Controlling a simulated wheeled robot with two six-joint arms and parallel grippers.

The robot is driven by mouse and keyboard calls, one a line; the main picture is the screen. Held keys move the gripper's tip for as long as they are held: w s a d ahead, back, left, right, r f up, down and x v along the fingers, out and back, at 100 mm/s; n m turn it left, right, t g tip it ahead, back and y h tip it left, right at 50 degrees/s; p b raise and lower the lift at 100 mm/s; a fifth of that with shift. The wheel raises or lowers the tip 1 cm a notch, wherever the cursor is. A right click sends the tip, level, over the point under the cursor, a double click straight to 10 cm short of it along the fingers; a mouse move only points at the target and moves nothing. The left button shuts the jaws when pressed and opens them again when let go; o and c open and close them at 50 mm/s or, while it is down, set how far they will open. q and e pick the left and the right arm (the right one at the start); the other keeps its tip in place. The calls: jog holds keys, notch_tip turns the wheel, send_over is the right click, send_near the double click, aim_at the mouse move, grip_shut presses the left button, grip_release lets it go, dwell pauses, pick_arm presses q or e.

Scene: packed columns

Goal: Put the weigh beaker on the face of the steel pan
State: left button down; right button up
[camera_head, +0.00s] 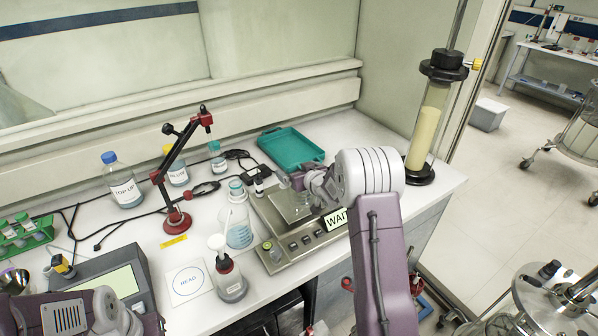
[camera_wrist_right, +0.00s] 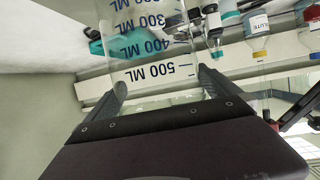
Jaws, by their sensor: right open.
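The weigh beaker is a clear glass beaker with blue volume marks (camera_wrist_right: 152,48), large in the right wrist view. My right gripper (camera_wrist_right: 163,84) is open, with one finger on each side of the beaker. In the head view the right gripper (camera_head: 303,184) is over the back right of the balance. The steel pan (camera_head: 288,206) is the square plate on top of the balance (camera_head: 300,240). The clear beaker is hard to make out there, and I cannot tell whether its base touches the pan. My left arm shows at bottom left; its fingers are out of view.
A beaker of blue liquid (camera_head: 238,233) and a white-topped bottle (camera_head: 229,280) stand left of the balance. A teal tray (camera_head: 290,146) lies behind it. A tall yellow-filled column (camera_head: 425,125) stands at right. A red-based stand (camera_head: 176,221) and bottles are farther left.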

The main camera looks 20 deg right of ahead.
jog(key=shift+s+r, duration=0.15)
jog(key=shift+r, duration=0.15)
jog(key=b+v, duration=0.1)
jog(key=v, duration=1)
jog(key=shift+s, duration=0.4)
jog(key=s+a+f+g, duration=0.4)
jog(key=s, duration=0.4)
jog(key=s+a+f+g, duration=0.4)
jog(key=s, duration=0.4)
jog(key=s+a+f+g, duration=0.3)
jog(key=s+f+g, duration=0.1)
jog(key=s, duration=0.4)
jog(key=shift+a+f, duration=0.25)
jog(key=shift+a, duration=0.15)
jog(key=shift+s, duration=0.1)
